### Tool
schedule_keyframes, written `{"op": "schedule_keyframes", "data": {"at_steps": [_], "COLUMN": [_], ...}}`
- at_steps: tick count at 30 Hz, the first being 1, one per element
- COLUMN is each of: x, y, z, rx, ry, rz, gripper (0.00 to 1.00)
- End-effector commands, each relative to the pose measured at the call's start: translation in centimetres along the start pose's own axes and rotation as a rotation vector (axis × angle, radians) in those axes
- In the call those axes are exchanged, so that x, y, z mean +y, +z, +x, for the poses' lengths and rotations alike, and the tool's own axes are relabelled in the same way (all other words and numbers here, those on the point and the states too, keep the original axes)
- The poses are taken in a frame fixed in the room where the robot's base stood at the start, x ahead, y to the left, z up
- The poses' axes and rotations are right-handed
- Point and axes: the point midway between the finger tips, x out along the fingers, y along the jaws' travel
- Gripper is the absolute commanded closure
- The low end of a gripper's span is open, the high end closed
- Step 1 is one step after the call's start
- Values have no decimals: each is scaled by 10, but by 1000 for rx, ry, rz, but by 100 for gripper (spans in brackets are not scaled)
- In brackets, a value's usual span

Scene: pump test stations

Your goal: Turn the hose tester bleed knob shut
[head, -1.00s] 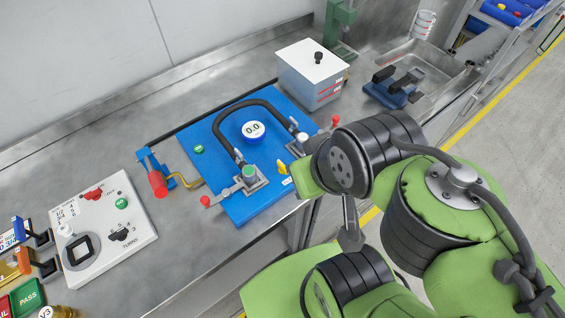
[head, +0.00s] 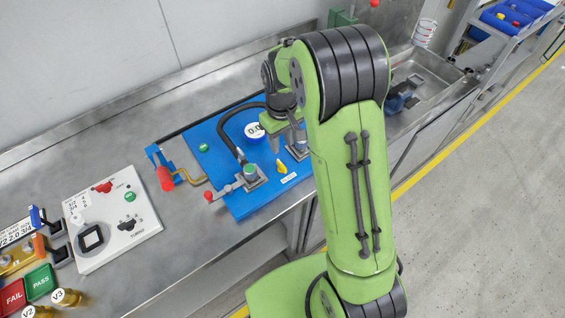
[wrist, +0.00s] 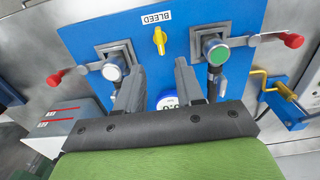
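The yellow bleed knob (head: 282,167) stands on the blue hose tester board (head: 240,205), beside a white label that reads BLEED in the wrist view. In the wrist view the knob (wrist: 160,40) lies beyond my fingertips, with its grip pointing roughly up and down the picture. My gripper (wrist: 160,66) is open and empty, its fingers spread wider than the knob and apart from it. In the head view my gripper (head: 297,140) hangs over the right part of the board, partly hidden by my arm.
Two hose end clamps (wrist: 114,67) (wrist: 214,53) with red-tipped levers flank the knob. The round gauge (head: 255,132) and black hose (head: 228,135) are close by. A red-handled pump lever (head: 165,178) and white test box (head: 112,220) stand to the left.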

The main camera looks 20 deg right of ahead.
Motion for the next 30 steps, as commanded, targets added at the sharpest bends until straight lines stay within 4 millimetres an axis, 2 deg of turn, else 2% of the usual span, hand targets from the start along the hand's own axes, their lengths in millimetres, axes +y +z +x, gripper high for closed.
{"op": "schedule_keyframes", "data": {"at_steps": [1,6,12,16,23,30], "x": [0,0,0,0,0,0], "y": [1,1,0,0,0,0], "z": [16,59,95,103,103,103], "rx": [-6,-5,-2,1,1,1], "ry": [-2,-2,-1,0,0,0], "rz": [0,0,1,1,1,1], "gripper": [63,63,63,63,63,100]}}
